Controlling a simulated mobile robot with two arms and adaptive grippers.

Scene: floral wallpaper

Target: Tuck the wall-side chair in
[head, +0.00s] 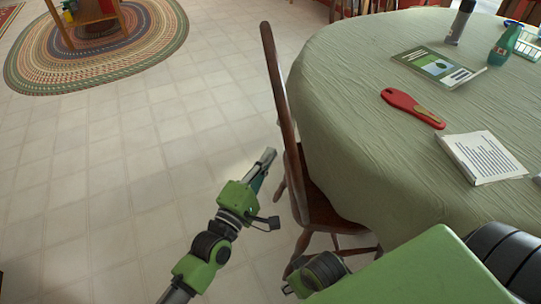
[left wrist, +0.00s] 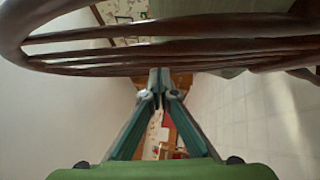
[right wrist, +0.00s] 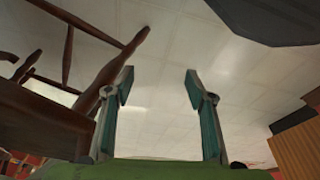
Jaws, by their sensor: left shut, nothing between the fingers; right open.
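A dark brown wooden chair (head: 283,95) stands at the left side of the table, its tall back away from the cloth and its seat (head: 318,208) partly under the table edge. My left gripper (head: 268,158) is shut and empty, just left of the chair back. In the left wrist view the chair's rail and spindles (left wrist: 190,48) cross above the shut fingertips (left wrist: 160,74); I cannot tell whether they touch. My right gripper (right wrist: 160,82) is open and empty, low beside the chair legs (right wrist: 88,98). Its fingertips are not clear in the head view.
The round table has a green cloth (head: 340,110). On it are a book (head: 438,68), a red-handled item (head: 412,107), a white printed block (head: 482,157) and bottles. Another chair back (head: 350,8) shows beyond. Tiled floor (head: 130,150) is clear at left, with a braided rug (head: 50,82).

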